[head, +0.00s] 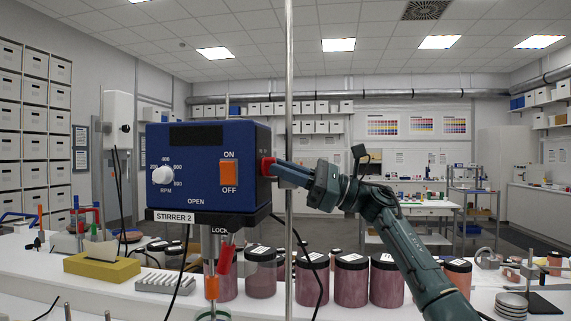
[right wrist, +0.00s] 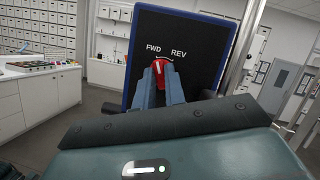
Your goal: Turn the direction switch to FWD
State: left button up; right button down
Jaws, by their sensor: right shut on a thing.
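The blue stirrer box (head: 208,165), labelled STIRRER 2, stands on its post left of centre in the head view. The red direction switch (head: 265,166) sticks out of its right side. In the right wrist view the red switch (right wrist: 158,73) sits on the black side panel (right wrist: 200,28), below the white words FWD, on the left, and REV, on the right. My right gripper (head: 273,169) is shut on the switch, its fingers partly covering it. A pale mark shows on the switch's upper part; I cannot tell its exact setting. My left gripper is out of view.
A thin metal rod (head: 289,110) stands upright close to the box's right side, by my right gripper. Several dark-lidded pigment jars (head: 352,280) stand on the white bench below. A yellow box (head: 102,267) and a grey rack (head: 165,284) lie at left.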

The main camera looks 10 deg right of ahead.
jog(key=shift+n+g+p, duration=0.3)
jog(key=shift+n+g, duration=0.1)
jog(key=shift+n, duration=0.4)
jog(key=c, duration=1.5)
grip_release()
jog(key=shift+o, duration=0.2)
jog(key=b+v, duration=0.3)
jog(key=v, duration=1)
jog(key=shift+d, duration=0.15)
jog(key=shift+r, duration=0.1)
